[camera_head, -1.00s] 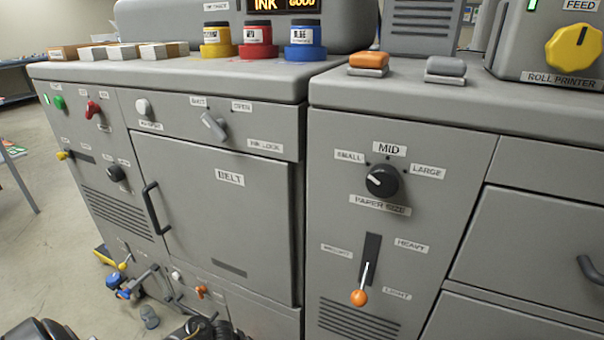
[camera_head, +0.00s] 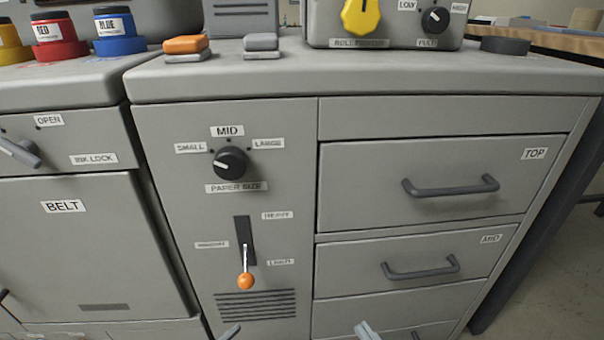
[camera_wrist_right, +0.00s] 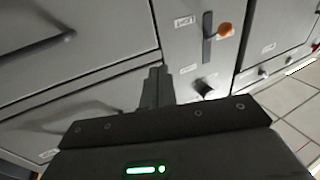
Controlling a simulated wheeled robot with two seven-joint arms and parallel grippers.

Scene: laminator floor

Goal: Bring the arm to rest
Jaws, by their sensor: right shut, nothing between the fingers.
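My right gripper (camera_head: 367,331) shows only as a light grey tip at the bottom edge of the head view, in front of the lower drawers. In the right wrist view its fingers (camera_wrist_right: 155,87) are together, with nothing between them. They appear in front of the grey cabinet front, apart from the paper size knob (camera_wrist_right: 203,88) and the orange-tipped lever (camera_wrist_right: 225,30). The rest of my right arm is out of the head view. My left gripper is in neither current view.
In the head view, the cabinet has a top drawer handle (camera_head: 450,187), a middle drawer handle (camera_head: 420,269), the paper size knob (camera_head: 231,163) and the orange-tipped lever (camera_head: 246,281). The belt door (camera_head: 80,250) is shut at left. Open floor (camera_head: 555,280) lies at right.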

